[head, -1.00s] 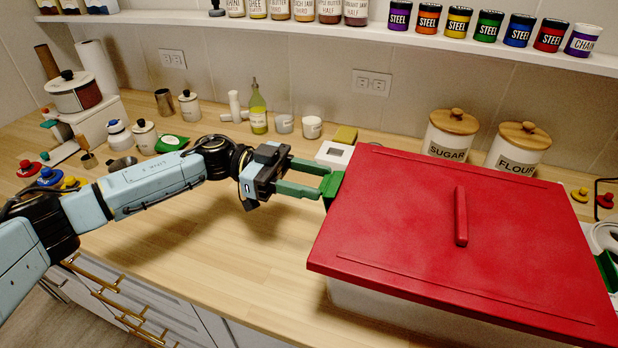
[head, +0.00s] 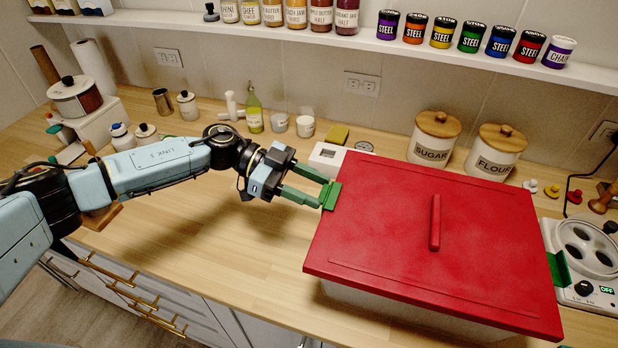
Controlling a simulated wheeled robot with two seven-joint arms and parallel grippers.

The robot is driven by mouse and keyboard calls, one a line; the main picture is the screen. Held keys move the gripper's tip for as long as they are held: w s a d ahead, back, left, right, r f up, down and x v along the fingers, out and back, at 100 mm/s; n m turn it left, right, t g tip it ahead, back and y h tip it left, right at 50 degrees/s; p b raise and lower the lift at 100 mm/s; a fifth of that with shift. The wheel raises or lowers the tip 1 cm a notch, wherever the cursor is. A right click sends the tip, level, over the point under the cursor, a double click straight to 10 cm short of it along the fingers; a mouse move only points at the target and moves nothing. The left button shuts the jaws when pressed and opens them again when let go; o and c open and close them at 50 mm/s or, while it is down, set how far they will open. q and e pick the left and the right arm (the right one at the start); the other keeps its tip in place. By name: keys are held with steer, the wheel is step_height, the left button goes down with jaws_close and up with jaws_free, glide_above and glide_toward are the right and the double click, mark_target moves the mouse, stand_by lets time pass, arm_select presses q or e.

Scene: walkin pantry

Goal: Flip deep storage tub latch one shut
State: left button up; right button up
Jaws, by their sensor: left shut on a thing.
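The deep storage tub is a whitish box (head: 400,301) under a red lid (head: 385,230) with a raised red handle, on the wooden counter. A green latch (head: 331,195) sticks up at the lid's left edge. A second green latch (head: 560,269) stands out at the right edge. My left gripper (head: 318,190) reaches in from the left, its green fingers shut on the left latch. The fingertips partly hide where the latch meets the tub. My right gripper is not in view.
A white appliance with round wells (head: 587,247) stands close to the tub's right side. Sugar (head: 433,138) and flour (head: 495,152) canisters stand behind it. A white scale (head: 328,157) sits behind the left latch. The counter (head: 190,240) in front of my left arm is clear.

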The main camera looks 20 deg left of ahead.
arm_select(q)
steer(key=o, duration=0.9)
steer(key=shift+o, duration=0.5)
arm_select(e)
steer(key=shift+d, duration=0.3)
arm_select(q)
steer(key=shift+a, duration=0.1)
steer(key=b+v, duration=0.1)
steer(key=v, duration=1.2)
steer(key=shift+b, duration=0.4)
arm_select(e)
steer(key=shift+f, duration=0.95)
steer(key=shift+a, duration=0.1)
